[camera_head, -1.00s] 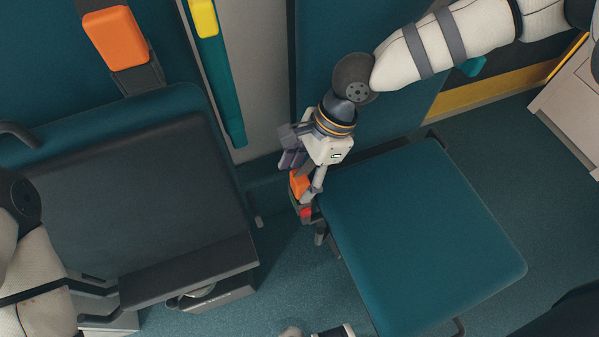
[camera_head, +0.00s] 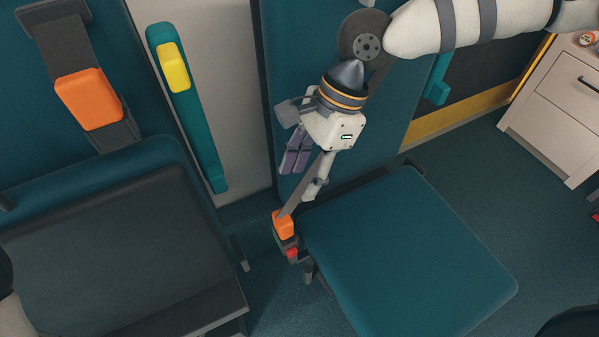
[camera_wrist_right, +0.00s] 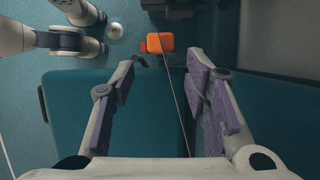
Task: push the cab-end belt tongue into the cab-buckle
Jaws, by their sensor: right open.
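The orange cab-end belt tongue (camera_head: 283,224) is at the top of the dark cab-buckle (camera_head: 287,243), which has a red part (camera_head: 292,253). They are beside the left edge of the teal seat. The tongue also shows in the right wrist view (camera_wrist_right: 165,42). I cannot tell how deep it sits in the buckle. A thin grey strap runs from the tongue up past my fingers. My right gripper (camera_head: 300,182) is open above the tongue, apart from it. Its purple-padded fingers are spread in the right wrist view (camera_wrist_right: 162,65), with the strap between them. My left gripper is out of view.
The teal seat cushion (camera_head: 410,255) is right of the buckle, with a teal backrest behind my right gripper. A dark seat (camera_head: 110,250) is at left. An orange block (camera_head: 90,98) and a yellow block (camera_head: 173,67) are up left. A drawer cabinet (camera_head: 560,110) is at right.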

